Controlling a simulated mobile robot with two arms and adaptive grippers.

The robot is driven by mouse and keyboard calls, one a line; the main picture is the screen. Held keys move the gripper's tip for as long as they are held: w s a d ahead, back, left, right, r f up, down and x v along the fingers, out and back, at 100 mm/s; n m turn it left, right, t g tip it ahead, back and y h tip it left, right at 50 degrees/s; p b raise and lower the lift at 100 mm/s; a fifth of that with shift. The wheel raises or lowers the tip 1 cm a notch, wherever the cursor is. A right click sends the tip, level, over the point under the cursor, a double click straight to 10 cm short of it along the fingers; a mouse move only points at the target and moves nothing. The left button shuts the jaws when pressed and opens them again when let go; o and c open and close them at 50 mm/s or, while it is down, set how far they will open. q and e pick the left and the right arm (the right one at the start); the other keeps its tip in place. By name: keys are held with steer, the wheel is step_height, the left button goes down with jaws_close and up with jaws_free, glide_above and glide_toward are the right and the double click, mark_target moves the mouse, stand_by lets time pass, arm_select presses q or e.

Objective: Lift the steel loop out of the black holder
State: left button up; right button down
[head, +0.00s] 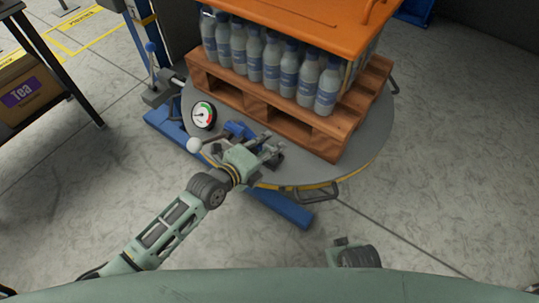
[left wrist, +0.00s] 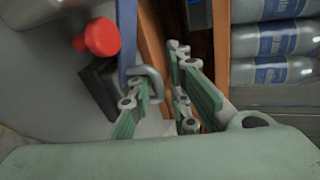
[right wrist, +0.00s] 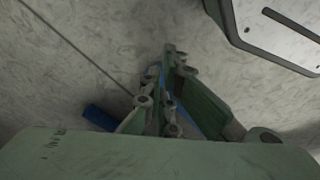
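The steel loop (left wrist: 153,82) is a bent grey bar in the left wrist view, beside the black holder (left wrist: 99,88). My left gripper (left wrist: 158,75) is open, with one finger on each side of the loop's curved end. The near finger overlaps part of the loop, and I cannot tell whether it touches. In the head view my left gripper (head: 270,150) reaches over the round table, and its fingers hide most of the holder and loop. My right gripper (right wrist: 160,75) is low over the floor, its fingers close together, with no object clearly between them.
A wooden pallet (head: 265,105) with bottles (head: 268,62) and an orange cover (head: 310,20) stands close behind the left gripper. A gauge (head: 204,115) and a white ball knob (head: 194,145) are to its left. A red knob (left wrist: 102,38) is near the holder. The floor in front is clear.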

arm_select(q)
jaws_close()
